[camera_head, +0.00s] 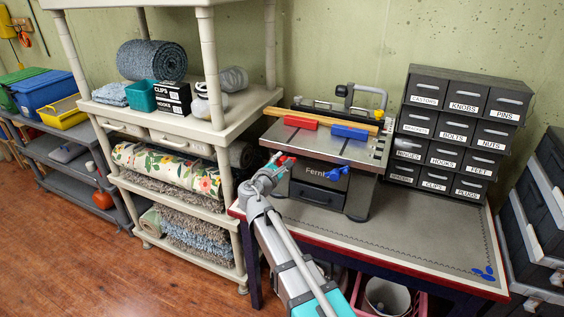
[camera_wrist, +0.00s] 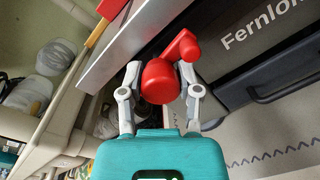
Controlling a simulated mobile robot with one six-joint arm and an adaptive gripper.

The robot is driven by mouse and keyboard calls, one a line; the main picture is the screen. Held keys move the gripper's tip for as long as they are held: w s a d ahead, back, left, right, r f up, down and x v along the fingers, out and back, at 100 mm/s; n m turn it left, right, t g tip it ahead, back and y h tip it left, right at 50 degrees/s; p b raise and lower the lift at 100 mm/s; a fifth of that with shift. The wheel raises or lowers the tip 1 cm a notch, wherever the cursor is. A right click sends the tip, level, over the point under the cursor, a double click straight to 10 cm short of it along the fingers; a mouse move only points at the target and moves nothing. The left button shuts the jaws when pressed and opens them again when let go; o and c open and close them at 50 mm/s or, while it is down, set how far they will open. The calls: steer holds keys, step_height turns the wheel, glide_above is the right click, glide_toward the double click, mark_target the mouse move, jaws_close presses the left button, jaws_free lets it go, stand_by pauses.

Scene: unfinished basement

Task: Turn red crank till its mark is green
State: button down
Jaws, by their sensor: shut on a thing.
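The red crank (camera_wrist: 160,82) shows large in the wrist view, with its rounded knob in front and its arm running up to a round hub at the upper right. My gripper (camera_wrist: 160,76) has one finger on each side of the knob and is shut on it. In the head view my gripper (camera_head: 274,167) is at the left side of the grey Fernlon machine (camera_head: 330,187), and only a little of the red crank (camera_head: 286,160) shows there. I cannot make out the crank's mark or its colour in either view.
A blue handle (camera_head: 332,173) is on the machine's front. Red (camera_head: 300,122) and blue (camera_head: 350,132) blocks lie on its top. A labelled drawer cabinet (camera_head: 459,130) stands to the right, and a beige shelf (camera_head: 224,130) stands close on the left.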

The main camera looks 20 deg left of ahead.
steer(key=shift+d+m, duration=0.1)
steer(key=shift+m, duration=3.2)
steer(key=shift+f+m+y, duration=0.1)
steer(key=shift+m+y, duration=0.4)
steer(key=shift+m, duration=2.8)
stand_by(1.4)
